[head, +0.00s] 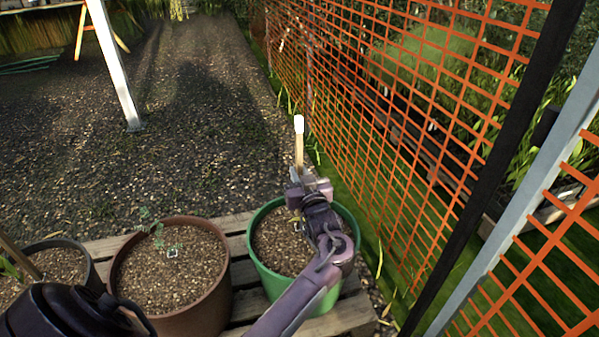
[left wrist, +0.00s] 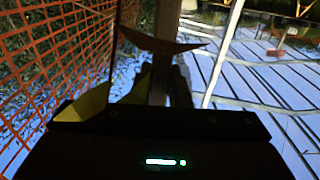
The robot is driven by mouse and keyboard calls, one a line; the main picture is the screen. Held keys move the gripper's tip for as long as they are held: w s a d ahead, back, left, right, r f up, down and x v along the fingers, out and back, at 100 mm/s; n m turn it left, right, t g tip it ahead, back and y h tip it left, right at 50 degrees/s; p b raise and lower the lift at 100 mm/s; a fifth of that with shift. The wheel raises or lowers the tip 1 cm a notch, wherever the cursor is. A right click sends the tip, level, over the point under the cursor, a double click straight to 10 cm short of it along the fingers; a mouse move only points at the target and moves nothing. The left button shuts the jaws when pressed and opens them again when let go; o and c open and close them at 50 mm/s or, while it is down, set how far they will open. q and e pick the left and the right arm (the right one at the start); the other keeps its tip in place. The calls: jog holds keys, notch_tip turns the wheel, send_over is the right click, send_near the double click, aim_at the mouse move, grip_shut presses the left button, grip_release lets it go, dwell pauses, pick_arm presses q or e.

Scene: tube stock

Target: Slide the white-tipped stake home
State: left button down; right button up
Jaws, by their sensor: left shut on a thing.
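The white-tipped stake (head: 299,150) is a thin tan rod standing about upright, white end up, in the head view. My left gripper (head: 307,188) is shut on it below the tip, above the green pot (head: 266,280). The stake's lower end is hidden behind the gripper and arm, so I cannot tell whether it touches the soil. A small pale square mark (head: 297,226) shows on that pot's soil beside my wrist. In the left wrist view a brown upright shaft, probably the stake (left wrist: 165,50), stands between dark fingers. My right gripper is not in view.
A brown pot (head: 125,289) with a seedling and another pale mark stands left of the green pot, on wooden slats (head: 352,314). A dark pot (head: 93,275) with a stick is further left. Orange mesh fencing (head: 400,110) stands close on the right.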

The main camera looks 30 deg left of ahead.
pick_arm(q)
jog(key=shift+f, duration=0.3)
jog(key=c, duration=1.3)
grip_release()
jog(key=p+v, duration=0.2)
jog(key=v, duration=0.6)
